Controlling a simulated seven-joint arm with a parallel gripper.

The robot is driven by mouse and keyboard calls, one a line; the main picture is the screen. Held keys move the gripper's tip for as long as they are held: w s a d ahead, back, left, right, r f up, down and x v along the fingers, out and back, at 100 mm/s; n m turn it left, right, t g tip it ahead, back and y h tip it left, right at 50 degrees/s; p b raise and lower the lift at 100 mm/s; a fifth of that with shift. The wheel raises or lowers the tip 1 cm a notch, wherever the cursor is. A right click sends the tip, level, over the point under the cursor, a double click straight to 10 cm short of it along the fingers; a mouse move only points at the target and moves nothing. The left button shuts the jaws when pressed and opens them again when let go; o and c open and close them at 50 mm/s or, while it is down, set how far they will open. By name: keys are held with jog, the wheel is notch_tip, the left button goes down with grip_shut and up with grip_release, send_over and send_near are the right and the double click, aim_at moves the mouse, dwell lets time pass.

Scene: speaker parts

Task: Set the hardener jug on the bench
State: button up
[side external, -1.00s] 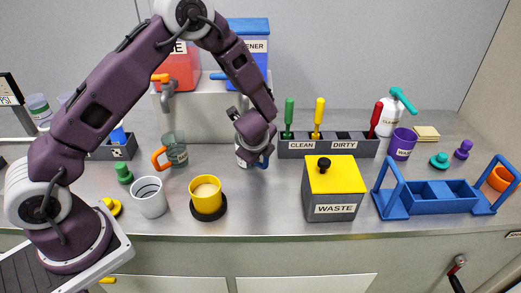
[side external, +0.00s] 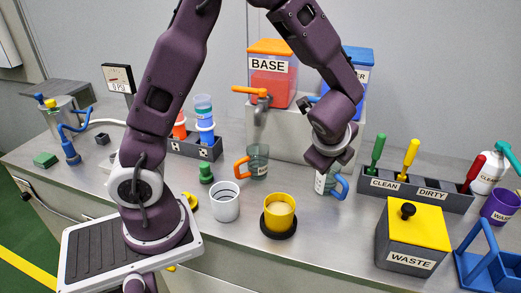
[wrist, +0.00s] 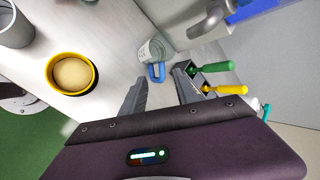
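The hardener jug (side external: 323,184) is a pale see-through jug with a blue handle, low over the bench (side external: 335,235) in front of the grey stand. I cannot tell for sure whether its base touches the bench. In the wrist view the jug (wrist: 152,50) lies just beyond my fingertips, with its blue handle toward me. My gripper (side external: 325,160) is right above the jug and partly hides its top. In the wrist view my gripper (wrist: 160,76) has its two fingers well apart, and the handle shows in the gap between their tips. Nothing is clamped.
An orange-handled jug (side external: 257,161) stands left of the hardener jug. A white cup (side external: 225,203) and a yellow cup (side external: 280,211) stand in front. The CLEAN/DIRTY tool rack (side external: 415,190) and waste box (side external: 411,238) are to the right. Bare bench lies between the yellow cup and waste box.

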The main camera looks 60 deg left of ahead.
jog(key=s+a+r+n+g, duration=0.1)
jog(key=s+a+r+n, duration=0.15)
jog(key=s+r, duration=0.2)
jog(key=s+a+r+n, duration=0.1)
jog(key=s+r+n, duration=0.3)
jog(key=s, duration=0.1)
jog(key=s+d+r+n+h, duration=0.2)
jog(key=s+d+n, duration=0.1)
jog(key=s, duration=0.5)
jog(key=s+d+r+n+h, duration=0.2)
jog(key=s+d+n+h, duration=0.1)
jog(key=s+n, duration=0.2)
jog(key=s, duration=0.2)
jog(key=shift+s+t, duration=0.3)
jog(key=shift+s, duration=0.1)
